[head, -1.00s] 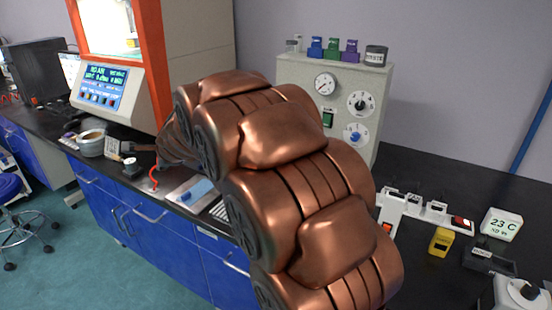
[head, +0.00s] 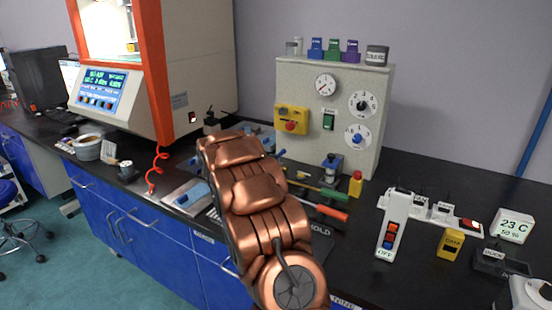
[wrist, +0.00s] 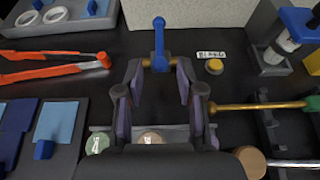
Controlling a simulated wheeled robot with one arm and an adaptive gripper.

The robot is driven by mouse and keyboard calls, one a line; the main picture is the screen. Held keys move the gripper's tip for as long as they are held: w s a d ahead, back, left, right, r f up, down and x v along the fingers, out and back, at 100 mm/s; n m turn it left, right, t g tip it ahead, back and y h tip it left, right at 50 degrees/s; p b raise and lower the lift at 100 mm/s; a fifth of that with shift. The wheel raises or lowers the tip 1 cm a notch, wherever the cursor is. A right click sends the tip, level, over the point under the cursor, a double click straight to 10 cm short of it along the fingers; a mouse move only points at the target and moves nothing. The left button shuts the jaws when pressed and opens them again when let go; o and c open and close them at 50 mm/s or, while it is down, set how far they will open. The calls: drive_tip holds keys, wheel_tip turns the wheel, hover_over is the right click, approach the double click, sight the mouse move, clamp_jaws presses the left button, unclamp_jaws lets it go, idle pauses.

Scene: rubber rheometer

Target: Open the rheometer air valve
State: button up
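A small valve with an upright blue lever (wrist: 158,42) and a brass body (wrist: 158,63) shows at the top middle of the wrist view. A label reading "BLEED" and a yellow knob (wrist: 214,66) are just right of it. My gripper (wrist: 160,82) is open, its fingers apart, with the tips close to either side of the brass body. I cannot tell whether they touch it. The blue lever stands beyond the fingertips. In the head view my copper-coloured arm hides the gripper; a blue tip beside the arm (head: 281,153) may be the lever.
Orange-handled pliers (wrist: 55,65) lie left of my gripper, and a brass-shafted tool (wrist: 260,106) lies right. A beige panel (head: 285,85) with gauge and dials stands behind. The orange-framed rheometer (head: 155,70) is at left. A white switch strip (head: 393,225) is at right.

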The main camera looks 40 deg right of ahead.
sight(278, 158)
drive_tip(key=shift+p+x, duration=0.8)
drive_tip(key=shift+x, duration=3)
clamp_jaws()
